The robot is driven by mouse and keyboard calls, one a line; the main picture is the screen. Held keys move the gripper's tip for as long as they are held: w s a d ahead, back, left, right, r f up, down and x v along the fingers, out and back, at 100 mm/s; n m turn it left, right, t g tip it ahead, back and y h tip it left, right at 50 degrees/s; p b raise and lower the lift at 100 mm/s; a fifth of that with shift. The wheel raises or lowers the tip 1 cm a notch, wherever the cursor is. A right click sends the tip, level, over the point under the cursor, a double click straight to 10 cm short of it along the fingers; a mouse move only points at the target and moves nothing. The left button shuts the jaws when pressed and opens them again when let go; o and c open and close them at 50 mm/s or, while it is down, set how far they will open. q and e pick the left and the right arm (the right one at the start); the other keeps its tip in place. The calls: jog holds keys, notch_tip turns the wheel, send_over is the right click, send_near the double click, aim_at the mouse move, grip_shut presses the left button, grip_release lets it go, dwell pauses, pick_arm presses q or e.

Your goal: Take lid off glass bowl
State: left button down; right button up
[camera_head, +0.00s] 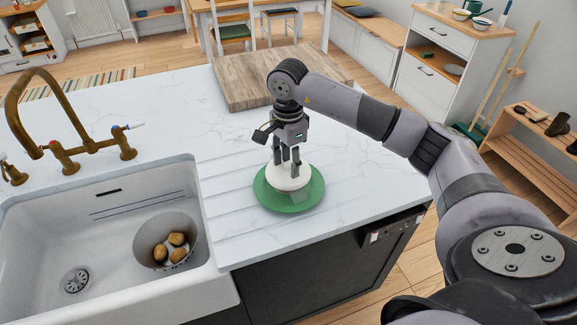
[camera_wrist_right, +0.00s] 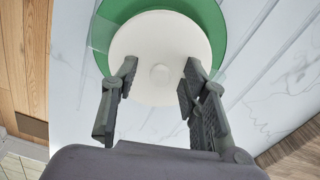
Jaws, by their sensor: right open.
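A round white lid (camera_head: 290,181) with a small central knob lies over a green round plate (camera_head: 268,199) on the white countertop. It also shows in the wrist view as a white disc (camera_wrist_right: 158,38), with the green plate (camera_wrist_right: 207,14) around its far side. The glass bowl is mostly hidden under the lid and hard to make out. My right gripper (camera_head: 286,166) points down right above the lid. In the wrist view its open fingers (camera_wrist_right: 160,78) stand either side of the knob, with nothing held between them. My left gripper is not in view.
A wooden board (camera_head: 240,77) lies on the counter behind the plate. A white sink (camera_head: 110,240) is at the left, holding a bowl (camera_head: 146,231) with a few potatoes, beside a brass faucet (camera_head: 30,95). The counter just left and right of the plate is clear.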

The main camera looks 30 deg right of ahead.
jog(key=shift+c, duration=0.6)
jog(key=c, duration=0.8)
jog(key=shift+r, duration=0.1)
